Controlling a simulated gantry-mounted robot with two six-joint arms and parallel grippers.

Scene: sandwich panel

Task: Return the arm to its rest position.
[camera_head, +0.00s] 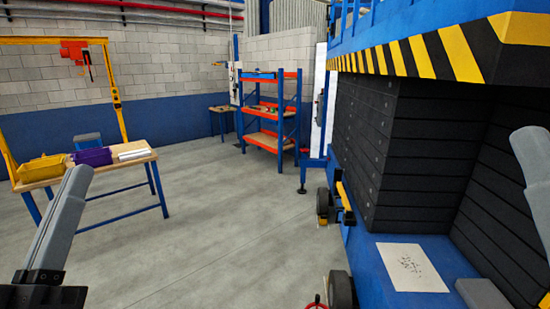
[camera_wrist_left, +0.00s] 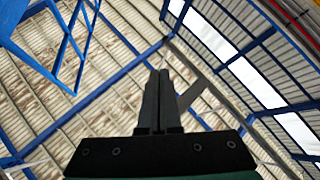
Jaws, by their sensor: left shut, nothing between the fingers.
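My left gripper (camera_head: 77,175) rises at the lower left of the head view, its grey fingers pointing up. In the left wrist view the fingers (camera_wrist_left: 158,78) are together with nothing between them, pointing toward the roof. In the head view the gripper stands in front of a wooden-topped table. A similar grey finger at the right edge of the head view looks like part of my right gripper (camera_head: 532,155); the rest is cut off, so its opening cannot be told.
The table (camera_head: 130,158) holds a yellow bin (camera_head: 42,169) and a purple bin (camera_head: 92,157). An orange-and-blue shelf (camera_head: 270,140) stands at the back. A blue machine with black panels (camera_head: 430,160) and a striped edge fills the right. The grey floor (camera_head: 220,230) between is clear.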

